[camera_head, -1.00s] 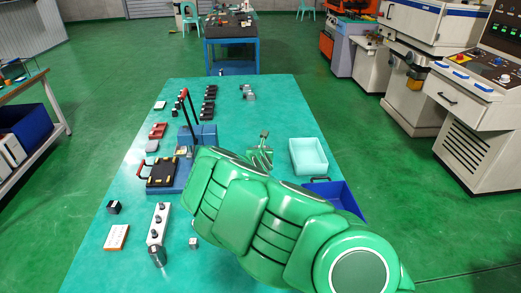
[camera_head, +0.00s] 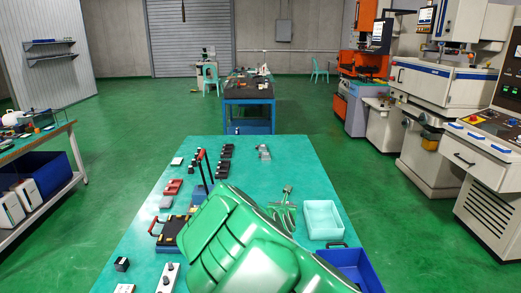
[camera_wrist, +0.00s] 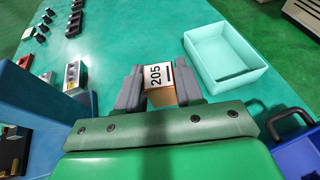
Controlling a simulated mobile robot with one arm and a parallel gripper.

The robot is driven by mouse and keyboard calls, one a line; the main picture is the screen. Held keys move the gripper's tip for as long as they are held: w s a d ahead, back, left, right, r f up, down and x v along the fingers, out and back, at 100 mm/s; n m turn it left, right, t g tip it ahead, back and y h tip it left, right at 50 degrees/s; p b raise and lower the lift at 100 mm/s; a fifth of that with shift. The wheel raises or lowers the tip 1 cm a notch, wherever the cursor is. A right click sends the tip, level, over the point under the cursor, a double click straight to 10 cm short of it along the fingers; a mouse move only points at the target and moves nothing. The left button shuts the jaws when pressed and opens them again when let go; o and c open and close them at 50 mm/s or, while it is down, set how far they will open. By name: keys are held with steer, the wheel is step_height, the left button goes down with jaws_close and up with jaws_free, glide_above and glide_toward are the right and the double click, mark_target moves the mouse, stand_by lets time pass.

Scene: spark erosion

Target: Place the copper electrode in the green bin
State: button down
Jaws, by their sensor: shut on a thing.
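A block with a white top marked "205" and copper-coloured sides (camera_wrist: 159,76) is held between the two grey fingers of my gripper (camera_wrist: 160,84) in the wrist view. It looks like the copper electrode. In the head view my gripper (camera_head: 284,208) is above the teal table, just left of the green bin, and its fingers are small and partly hidden by my arm. The pale green bin (camera_head: 323,221) is an open, empty rectangular tray. In the wrist view the bin (camera_wrist: 228,68) lies just right of and beyond the fingers, apart from the held block.
A blue bin with a dark handle (camera_head: 356,268) is at the table's right edge, nearer than the green bin. A blue fixture with an upright dark lever (camera_head: 203,173) stands left of my arm. Several dark blocks (camera_head: 224,160) line the far left. The far right tabletop is clear.

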steer(key=s+d+r+m, duration=0.1)
steer(key=d+r, duration=0.1)
steer(key=r, duration=0.4)
steer(key=s+d+r, duration=0.2)
steer(key=d+r, duration=0.1)
steer(key=r, duration=0.3)
steer(key=w+d+h, duration=0.2)
steer(key=w+d, duration=0.2)
steer(key=d, duration=0.1)
steer(key=m+g, duration=0.1)
glide_above(325, 216)
steer(key=shift+w+f, duration=0.1)
steer(key=shift+f, duration=12.3)
